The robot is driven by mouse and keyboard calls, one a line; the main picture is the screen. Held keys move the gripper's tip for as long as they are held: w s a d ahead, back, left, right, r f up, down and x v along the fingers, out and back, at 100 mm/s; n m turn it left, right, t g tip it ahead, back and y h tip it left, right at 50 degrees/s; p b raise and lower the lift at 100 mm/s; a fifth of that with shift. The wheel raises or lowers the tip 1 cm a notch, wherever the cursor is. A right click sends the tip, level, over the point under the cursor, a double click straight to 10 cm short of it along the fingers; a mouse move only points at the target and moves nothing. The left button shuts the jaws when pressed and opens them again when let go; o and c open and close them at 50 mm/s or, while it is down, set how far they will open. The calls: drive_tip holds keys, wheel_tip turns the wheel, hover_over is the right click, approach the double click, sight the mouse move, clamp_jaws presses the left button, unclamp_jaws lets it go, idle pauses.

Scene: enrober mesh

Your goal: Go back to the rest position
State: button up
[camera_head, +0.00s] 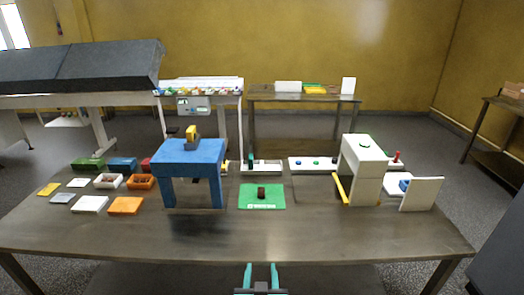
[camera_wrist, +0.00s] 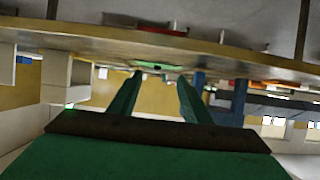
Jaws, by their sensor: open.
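My gripper (camera_head: 262,277) shows at the bottom middle of the head view, in front of the table's near edge. Its two teal fingers are apart with nothing between them. In the wrist view my gripper (camera_wrist: 158,85) shows two green fingers, spread and empty. The wrist picture looks upside down, with the table (camera_wrist: 230,52) along its top. In the head view the table (camera_head: 300,232) stands ahead of my gripper. A green mat (camera_head: 275,203) with a small dark brown block (camera_head: 261,192) on it lies straight beyond the fingers.
A blue arch-like stand (camera_head: 190,154) is left of the mat, and a white stand (camera_head: 362,160) with a yellow bar (camera_head: 341,188) is right of it. Small trays, including an orange one (camera_head: 141,182), fill the left. The table's front strip is clear.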

drive_tip(key=s+f, duration=0.6)
drive_tip(key=s, duration=0.3)
drive_tip(key=s+f, duration=0.5)
drive_tip(key=s, duration=0.4)
drive_tip(key=s+r+t, duration=0.1)
drive_tip(key=s+r, duration=0.1)
drive_tip(key=s, duration=1.6)
drive_tip(key=shift+s+t, duration=0.4)
drive_tip(key=shift+d, duration=0.1)
drive_tip(key=c, duration=0.3)
drive_tip(key=shift+w, duration=0.1)
